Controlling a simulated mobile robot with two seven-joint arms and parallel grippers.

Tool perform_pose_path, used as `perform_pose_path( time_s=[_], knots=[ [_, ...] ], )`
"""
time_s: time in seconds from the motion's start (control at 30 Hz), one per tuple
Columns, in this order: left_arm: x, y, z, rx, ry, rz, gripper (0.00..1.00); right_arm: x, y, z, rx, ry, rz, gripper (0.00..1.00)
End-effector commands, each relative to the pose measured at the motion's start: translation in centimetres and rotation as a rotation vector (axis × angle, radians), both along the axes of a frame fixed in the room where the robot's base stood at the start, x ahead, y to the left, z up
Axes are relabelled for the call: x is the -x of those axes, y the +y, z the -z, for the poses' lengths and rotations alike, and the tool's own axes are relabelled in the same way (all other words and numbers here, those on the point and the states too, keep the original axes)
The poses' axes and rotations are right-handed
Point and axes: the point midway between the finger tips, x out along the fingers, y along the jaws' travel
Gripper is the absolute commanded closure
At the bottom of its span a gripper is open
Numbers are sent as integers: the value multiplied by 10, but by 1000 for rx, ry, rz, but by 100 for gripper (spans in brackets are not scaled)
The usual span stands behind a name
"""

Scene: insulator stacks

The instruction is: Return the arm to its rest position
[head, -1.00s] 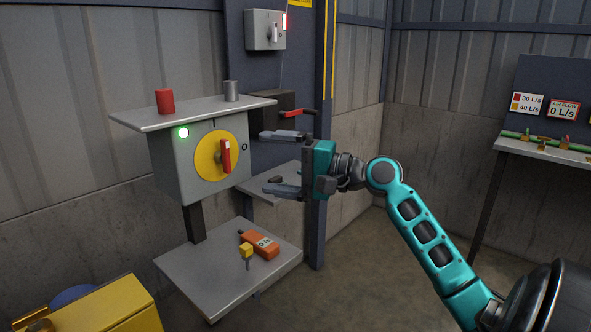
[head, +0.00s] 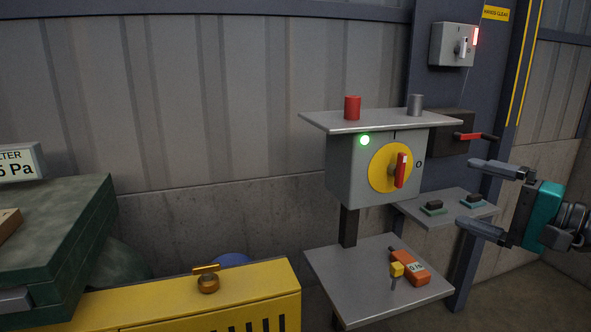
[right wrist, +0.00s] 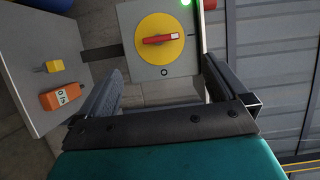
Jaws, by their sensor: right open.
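My right gripper (head: 490,200) is open and empty at the right of the head view. It stands to the right of the grey switch box (head: 345,175) and apart from it. The box has a yellow disc (head: 380,172) with a red handle (head: 400,170), and a green lamp glows on it. In the right wrist view, the open fingers (right wrist: 160,90) frame the space below the red handle (right wrist: 162,39), with nothing between them. My left gripper is not in view.
A lower shelf (head: 345,290) holds an orange meter (head: 415,273) and a yellow-topped item (head: 397,269). A red cylinder (head: 352,108) and a grey cylinder (head: 414,105) stand on the top shelf. A yellow cabinet (head: 200,290) and a dark green unit (head: 75,230) are at left.

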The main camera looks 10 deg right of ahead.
Motion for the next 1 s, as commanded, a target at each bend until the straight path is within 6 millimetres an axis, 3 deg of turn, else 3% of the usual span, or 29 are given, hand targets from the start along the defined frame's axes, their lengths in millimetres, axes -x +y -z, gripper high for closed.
perform_pose_path(
  time_s=[0.07,0.17,0.37,0.5,0.6,0.7,0.8,1.0],
  knots=[
    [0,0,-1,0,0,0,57,-3,0,9,16,12,11,0],
    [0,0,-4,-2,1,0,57,-10,3,43,88,50,52,0],
    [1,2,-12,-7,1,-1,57,-9,27,171,439,169,130,0],
    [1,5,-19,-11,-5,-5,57,16,62,252,749,210,98,0],
    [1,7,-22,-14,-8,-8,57,42,96,297,971,201,33,0],
    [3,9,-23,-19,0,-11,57,72,134,329,1179,159,-56,0],
    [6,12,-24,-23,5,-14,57,98,172,347,1349,90,-144,0],
    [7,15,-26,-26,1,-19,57,129,221,358,1542,-33,-253,0]
  ],
)
